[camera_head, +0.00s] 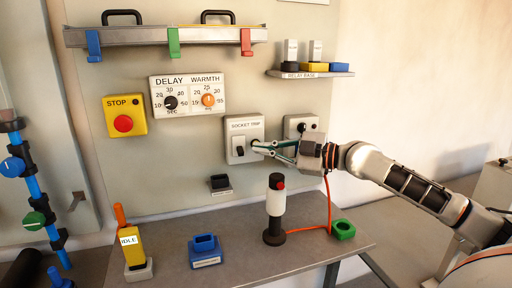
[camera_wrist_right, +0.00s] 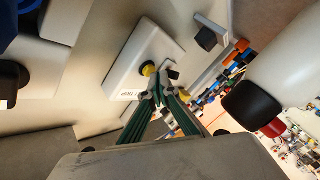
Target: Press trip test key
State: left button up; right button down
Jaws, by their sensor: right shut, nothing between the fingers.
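The grey-white SOCKET TRIP box (camera_head: 244,130) is fixed to the wall panel, with a dark rocker switch (camera_head: 239,147) low on its left side. My right gripper (camera_head: 257,146) reaches in from the right, shut and empty, with its tips at the lower right of this box. The tips cover that part of the box in the head view. In the wrist view, a yellow round key (camera_wrist_right: 148,69) stands out from the box face, just beyond the tips of my right gripper (camera_wrist_right: 158,93). I cannot tell whether the tips touch it. My left gripper is not in view.
A second box with a black knob (camera_head: 301,127) is just right, close behind my gripper. A STOP box (camera_head: 124,116) and a DELAY/WARMTH dial panel (camera_head: 188,96) are to the left. Below, the table (camera_head: 330,258) holds a white-black cylinder (camera_head: 275,205) and a blue holder (camera_head: 205,250).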

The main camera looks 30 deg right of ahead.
jog(key=shift+s, duration=0.1)
jog(key=s+p, duration=0.1)
jog(key=s, duration=0.1)
jog(key=s+a, duration=0.1)
jog(key=s, duration=0.2)
jog(key=shift+s+a+p, duration=0.2)
jog(key=shift+s+p, duration=0.15)
jog(key=shift+p, duration=0.05)
dwell(0.8)
